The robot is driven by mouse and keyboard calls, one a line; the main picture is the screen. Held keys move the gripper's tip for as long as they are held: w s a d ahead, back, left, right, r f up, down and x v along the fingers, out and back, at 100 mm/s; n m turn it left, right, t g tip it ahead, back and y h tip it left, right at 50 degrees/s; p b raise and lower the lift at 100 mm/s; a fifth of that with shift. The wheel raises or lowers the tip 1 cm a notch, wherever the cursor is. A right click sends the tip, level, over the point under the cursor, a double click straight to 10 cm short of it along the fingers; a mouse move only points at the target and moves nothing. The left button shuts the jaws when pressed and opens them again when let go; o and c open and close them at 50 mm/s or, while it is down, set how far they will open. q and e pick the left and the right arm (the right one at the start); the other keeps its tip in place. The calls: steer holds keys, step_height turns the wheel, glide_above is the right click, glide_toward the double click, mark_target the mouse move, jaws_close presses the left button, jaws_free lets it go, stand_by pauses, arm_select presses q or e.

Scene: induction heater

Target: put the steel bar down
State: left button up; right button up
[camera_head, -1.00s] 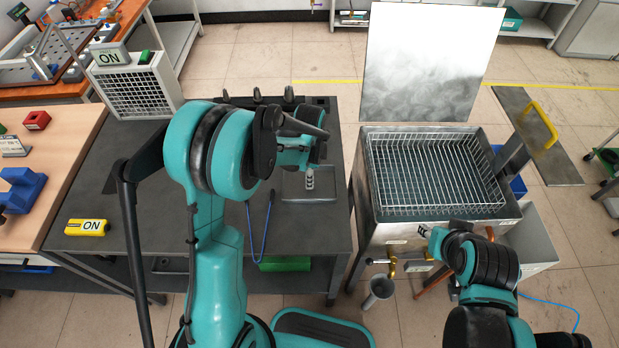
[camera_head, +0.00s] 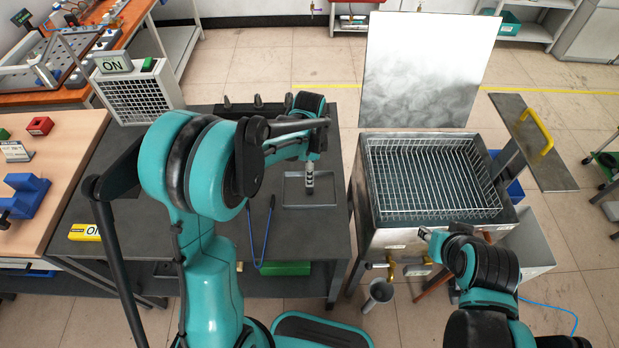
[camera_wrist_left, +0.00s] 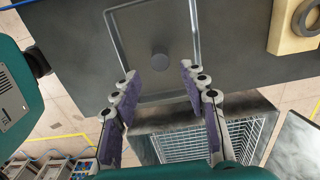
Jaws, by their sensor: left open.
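The steel bar (camera_wrist_left: 160,62) shows in the left wrist view as a dark round end, seen end-on inside the shallow grey tray (camera_wrist_left: 197,42). In the head view its dark lower part (camera_head: 310,190) seems to stand upright in the tray (camera_head: 287,192) on the dark table. My left gripper (camera_head: 309,172) is above the bar and tray. In the left wrist view its fingers (camera_wrist_left: 160,73) are spread, with a clear gap to the bar on both sides. My right gripper (camera_head: 427,234) is near the tank's front; its jaws are too small to judge.
A tank with a wire basket (camera_head: 430,175) stands right of the table, its lid panel (camera_head: 425,65) upright behind. A wooden block with a ring (camera_wrist_left: 293,30) is beside the tray.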

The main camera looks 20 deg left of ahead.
arm_select(q)
steer(key=s+a+r+n+t+p, duration=0.1)
steer(key=s+r+n+t, duration=0.1)
steer(key=s+r+n, duration=0.3)
steer(key=s+r+n+t, duration=0.1)
steer(key=s+r, duration=0.2)
steer(key=r, duration=0.5)
steer(key=s+a+n+t, duration=0.1)
steer(key=s+n+t, duration=0.3)
steer(key=s+n, duration=0.4)
steer(key=shift+s+a+r+n, duration=0.2)
steer(key=shift+s+a+n, duration=0.15)
steer(key=shift+s, duration=0.6)
step_height(320, 180, down, 6)
steer(key=b, duration=0.6)
